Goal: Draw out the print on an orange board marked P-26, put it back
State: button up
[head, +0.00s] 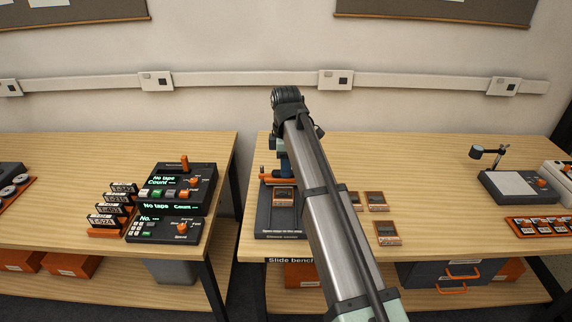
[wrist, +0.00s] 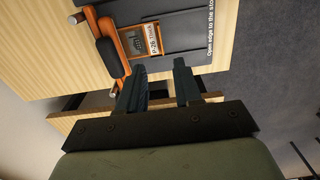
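The print on an orange board (wrist: 134,40), its white label reading P-26, lies flat on the dark slide bench in the wrist view. One edge is close to the bench's orange bar (wrist: 97,27), which carries a black pad; I cannot tell if they touch. In the head view an orange-edged board (head: 283,196) lies on the dark bench plate (head: 282,222). My gripper (wrist: 160,70) is open, with nothing between its fingers, and shows just beside the board in the wrist view. In the head view my arm crosses the middle and the fingertips cannot be made out.
Several orange-edged boards, such as one nearer the front (head: 387,233), lie on the table right of the bench. A lamp device (head: 515,186) and an orange rack (head: 545,226) stand farther right. The left table holds a dark console (head: 178,190) and upright labelled cards (head: 108,218). A gap separates the tables.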

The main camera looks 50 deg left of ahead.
aim_at(286, 199)
notch_tip(286, 199, down, 14)
jog(key=shift+r, duration=0.2)
dwell(0.4)
jog(key=shift+c, duration=0.4)
grip_shut()
